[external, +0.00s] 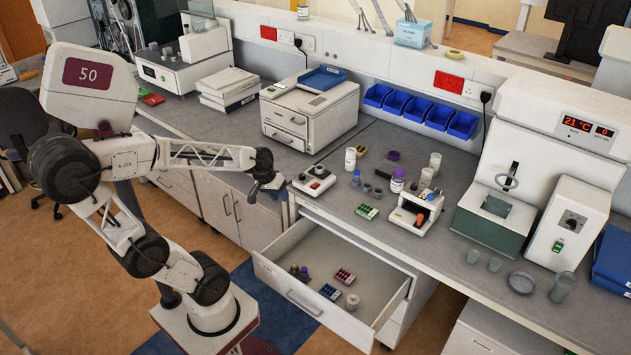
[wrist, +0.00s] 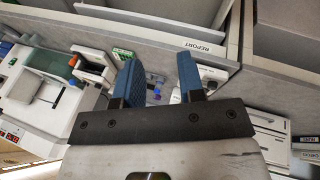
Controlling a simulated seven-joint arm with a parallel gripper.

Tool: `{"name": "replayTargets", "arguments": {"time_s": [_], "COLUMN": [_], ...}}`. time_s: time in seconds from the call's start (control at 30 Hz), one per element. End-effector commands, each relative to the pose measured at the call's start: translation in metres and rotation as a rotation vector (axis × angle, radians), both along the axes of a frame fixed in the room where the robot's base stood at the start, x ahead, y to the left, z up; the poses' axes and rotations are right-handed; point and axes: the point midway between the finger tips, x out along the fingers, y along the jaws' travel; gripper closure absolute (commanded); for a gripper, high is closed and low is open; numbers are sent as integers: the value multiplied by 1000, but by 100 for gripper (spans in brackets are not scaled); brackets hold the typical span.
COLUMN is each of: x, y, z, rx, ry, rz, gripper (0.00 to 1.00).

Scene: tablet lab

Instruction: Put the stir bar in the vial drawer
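I cannot pick out the stir bar in either view; it is hidden or too small to tell. The open drawer (external: 292,296) under the bench holds dark vials (external: 300,272), a red rack (external: 344,276), a blue rack (external: 329,292) and a pale round container (external: 352,302). My gripper (external: 274,188) is near the bench's front edge, above and behind the drawer's left side in the external view. In the wrist view, its two blue fingers (wrist: 160,60) stand apart with nothing visibly held between them.
A green rack (external: 367,211), bottles (external: 397,181) and a white instrument (external: 415,213) stand farther right. A white printer-like box (external: 310,114) is behind. The drawer's middle has bare floor.

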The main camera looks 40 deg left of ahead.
Motion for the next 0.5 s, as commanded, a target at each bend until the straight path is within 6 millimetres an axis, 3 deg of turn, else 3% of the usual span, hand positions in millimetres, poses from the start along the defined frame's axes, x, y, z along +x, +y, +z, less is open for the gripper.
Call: {"name": "replayTargets", "arguments": {"time_s": [0.2, 0.5], "x": [-41, -66], "y": [28, 50], "z": [22, 35], "rx": [191, 328], "ry": [11, 29], "rz": [-136, -202], "gripper": [64, 64]}}
